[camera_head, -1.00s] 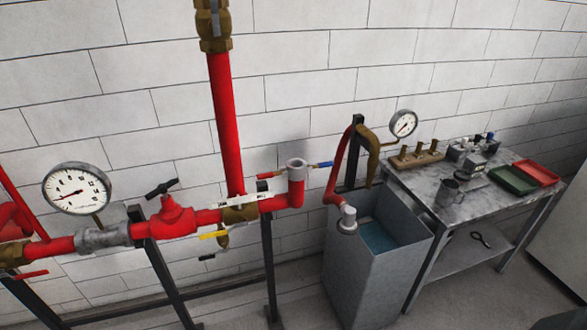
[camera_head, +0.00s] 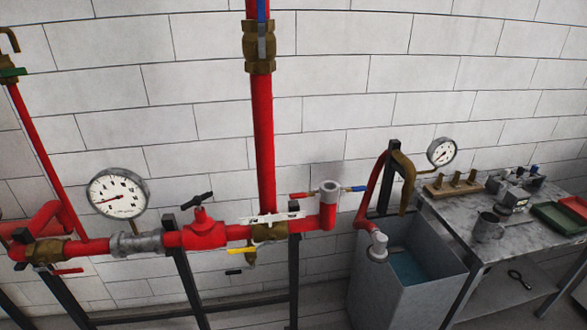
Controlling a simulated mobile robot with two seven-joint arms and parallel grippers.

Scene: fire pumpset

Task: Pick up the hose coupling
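I cannot tell for sure which part is the hose coupling. A grey fitting (camera_head: 378,247) sits on the lower end of a short red pipe, over the open tank. A grey open-topped fitting (camera_head: 329,188) tops the red pipe's right end. Several brass pieces (camera_head: 455,181) stand upright on a wooden block on the bench. Neither of my grippers is in view.
Red pipework with a large gauge (camera_head: 118,194) and a red valve (camera_head: 203,231) runs along the white wall. A grey tank (camera_head: 400,295) stands beside a bench (camera_head: 455,222). The bench holds a metal mug (camera_head: 489,227) and a green tray (camera_head: 560,218).

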